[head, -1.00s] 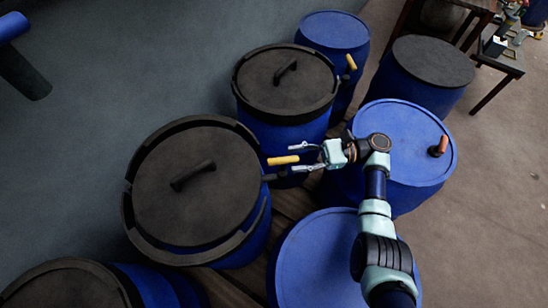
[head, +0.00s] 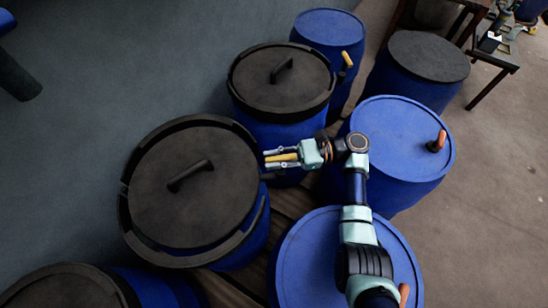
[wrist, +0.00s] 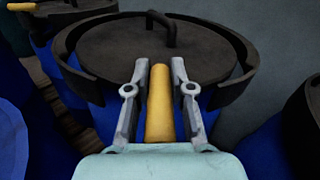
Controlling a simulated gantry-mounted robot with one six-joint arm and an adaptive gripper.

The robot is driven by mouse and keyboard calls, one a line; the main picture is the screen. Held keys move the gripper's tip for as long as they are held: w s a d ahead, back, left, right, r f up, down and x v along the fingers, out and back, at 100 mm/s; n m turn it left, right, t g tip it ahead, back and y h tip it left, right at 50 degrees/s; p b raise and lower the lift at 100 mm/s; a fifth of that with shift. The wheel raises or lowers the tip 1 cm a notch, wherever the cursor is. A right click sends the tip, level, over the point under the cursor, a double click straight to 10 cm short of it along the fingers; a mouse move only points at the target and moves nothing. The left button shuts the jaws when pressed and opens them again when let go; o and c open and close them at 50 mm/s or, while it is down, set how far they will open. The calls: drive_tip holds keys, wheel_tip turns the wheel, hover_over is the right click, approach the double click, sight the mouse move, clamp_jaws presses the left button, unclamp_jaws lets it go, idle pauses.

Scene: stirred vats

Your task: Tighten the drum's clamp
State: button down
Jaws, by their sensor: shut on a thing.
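A large blue drum (head: 250,241) with a round black lid (head: 215,205) stands left of centre in the head view. A black clamp ring (head: 133,222) runs around its lid. The clamp's yellow handle (head: 287,157) sticks out from the right side of the drum. My gripper (head: 267,159) is shut on this handle, one finger on each side. In the wrist view the handle (wrist: 160,105) lies lengthwise between the fingers of my gripper (wrist: 160,72) and points toward the palm. The clamp ring (wrist: 232,88) shows behind it, and the handle's joint is hidden.
A second black-lidded drum (head: 270,95) stands just behind, close to my gripper. Blue-lidded drums stand right (head: 395,125) and front (head: 310,255), under my arm. Another black-lidded drum (head: 70,290) is at front left. Open floor (head: 490,180) lies at right.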

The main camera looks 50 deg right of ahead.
drive_tip(key=shift+r+p, duration=0.1)
drive_tip(key=shift+p, duration=0.2)
